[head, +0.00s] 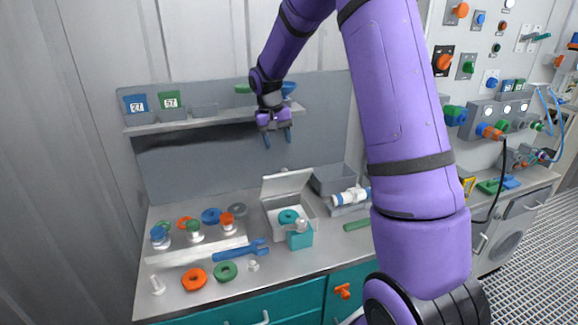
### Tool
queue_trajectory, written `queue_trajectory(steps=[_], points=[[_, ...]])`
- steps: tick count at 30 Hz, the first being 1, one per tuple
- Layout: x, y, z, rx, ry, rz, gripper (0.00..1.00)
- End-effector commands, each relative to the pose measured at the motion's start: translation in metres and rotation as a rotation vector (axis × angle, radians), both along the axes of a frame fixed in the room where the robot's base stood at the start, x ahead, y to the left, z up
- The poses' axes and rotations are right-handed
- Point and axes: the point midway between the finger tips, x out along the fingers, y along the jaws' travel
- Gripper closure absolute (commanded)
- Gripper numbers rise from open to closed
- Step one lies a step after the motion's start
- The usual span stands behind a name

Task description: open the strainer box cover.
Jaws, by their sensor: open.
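A light grey box (311,222) stands on the bench with its hinged cover (286,183) raised and leaning back. A teal ring (288,216) shows inside it. A small teal block (299,239) with a grey round piece on top stands at its front and hides part of it. I cannot tell for certain which of these is the strainer box. My gripper (278,139) is open, pointing down, with nothing seen between its blue fingers. It is in front of the shelf, above the raised cover and apart from it.
A blue wrench (240,251), an orange ring (194,279) and a green ring (225,271) lie at the bench front. Several capped fittings stand in a rack (196,250) at left. A grey bin (337,178) and a white-blue cylinder (350,196) are right. A shelf (205,121) runs behind.

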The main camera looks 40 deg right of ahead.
Motion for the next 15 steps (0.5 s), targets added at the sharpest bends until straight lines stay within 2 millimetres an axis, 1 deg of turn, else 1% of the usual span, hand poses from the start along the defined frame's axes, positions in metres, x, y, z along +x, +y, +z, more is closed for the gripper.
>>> queue_trajectory(steps=[2,5,8,15], points=[[0.006,0.002,0.001,-0.009,-0.006,-0.014,0.45],[0.006,0.001,-0.006,-0.012,-0.005,-0.017,0.45],[0.004,-0.002,-0.019,-0.010,-0.004,-0.017,0.45],[0.002,-0.008,-0.062,-0.010,-0.004,-0.016,0.45]])
